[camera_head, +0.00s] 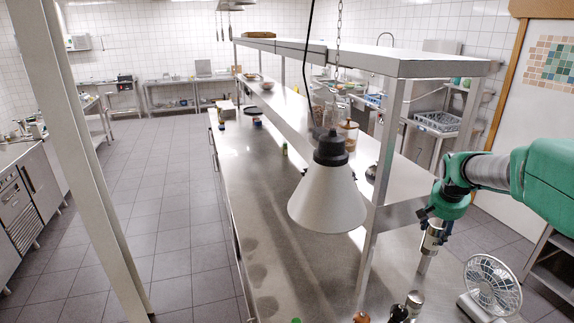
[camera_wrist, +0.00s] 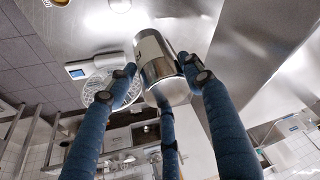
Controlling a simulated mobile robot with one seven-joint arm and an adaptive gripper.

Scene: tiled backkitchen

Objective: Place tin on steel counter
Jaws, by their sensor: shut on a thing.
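My gripper (camera_head: 436,218) is at the right in the head view, at the end of the green and grey arm. In the wrist view its blue fingers (camera_wrist: 160,72) are closed around a shiny cylindrical tin (camera_wrist: 160,55). In the head view the tin (camera_head: 432,240) hangs below the gripper, near the fan and the shelf post. The steel counter (camera_head: 290,262) runs from the front into the distance. I cannot tell exactly how far the tin is above the counter.
A small white fan (camera_head: 492,284) stands at the front right, close to the tin. A white hanging lamp (camera_head: 328,196) and a shelf post (camera_head: 378,195) are left of my gripper. Several small containers, including a metal-topped one (camera_head: 414,300), stand at the front edge. The counter's left part looks clear.

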